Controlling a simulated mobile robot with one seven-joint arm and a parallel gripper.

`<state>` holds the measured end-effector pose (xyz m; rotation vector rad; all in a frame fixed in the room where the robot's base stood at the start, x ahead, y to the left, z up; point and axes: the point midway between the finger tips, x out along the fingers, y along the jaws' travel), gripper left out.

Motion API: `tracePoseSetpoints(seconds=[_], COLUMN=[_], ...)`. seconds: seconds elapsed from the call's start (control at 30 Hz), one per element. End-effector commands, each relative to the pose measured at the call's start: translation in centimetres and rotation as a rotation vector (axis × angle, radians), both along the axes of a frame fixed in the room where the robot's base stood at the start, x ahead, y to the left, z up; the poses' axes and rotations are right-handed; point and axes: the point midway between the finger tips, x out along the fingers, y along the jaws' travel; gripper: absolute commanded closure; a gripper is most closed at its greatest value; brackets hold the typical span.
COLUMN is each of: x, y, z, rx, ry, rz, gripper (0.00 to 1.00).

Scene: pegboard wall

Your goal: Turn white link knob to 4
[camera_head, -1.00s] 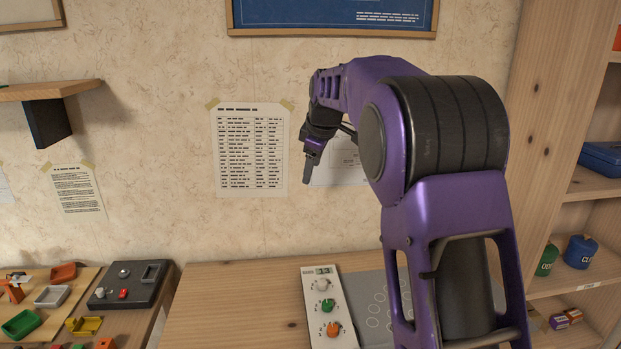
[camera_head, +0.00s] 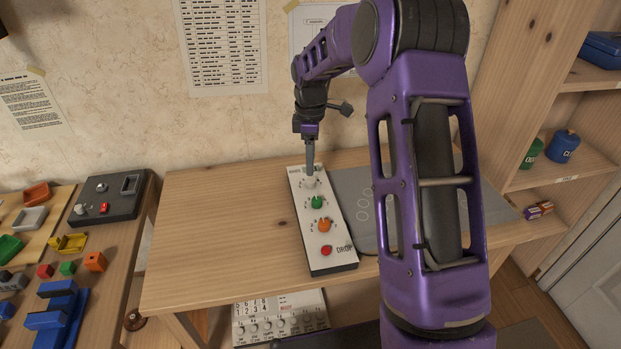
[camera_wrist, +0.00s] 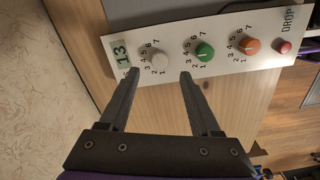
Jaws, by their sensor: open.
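The white knob (camera_wrist: 159,60) is the nearest knob to the small display on a white control panel (camera_head: 331,258). Numbers ring it in the wrist view, and the display (camera_wrist: 121,54) reads 13. In the head view the white knob (camera_head: 311,183) is just below my gripper (camera_head: 310,172). In the wrist view my gripper (camera_wrist: 159,73) is open, with one finger to each side of the knob's near edge. It points down at the panel; I cannot tell whether the fingers touch the knob. The knob's exact setting is too small to read.
A green knob (camera_wrist: 205,52), an orange knob (camera_wrist: 249,46) and a red button (camera_wrist: 283,46) marked DROP follow along the panel. A grey mat (camera_head: 350,190) lies right of it. Bare wooden table (camera_head: 220,230) lies left.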

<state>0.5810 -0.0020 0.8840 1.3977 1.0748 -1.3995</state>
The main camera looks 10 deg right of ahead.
Motion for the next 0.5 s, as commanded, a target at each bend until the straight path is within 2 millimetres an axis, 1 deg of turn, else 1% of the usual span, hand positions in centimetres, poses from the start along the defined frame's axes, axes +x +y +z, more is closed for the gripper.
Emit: tracePoseSetpoints(seconds=[0.03,0.2,0.33,0.5], x=[-0.1,0.0,0.0,0.0], y=[0.0,0.0,0.0,0.0], z=[-1.4,-4.1,-5.4,-6.0], rx=[0.0,0.0,0.0,0.0], ry=[0.003,0.001,0.001,-0.001], rz=[0.0,-0.001,-0.002,-0.002], gripper=[0.36,0.36,0.36,0.36])
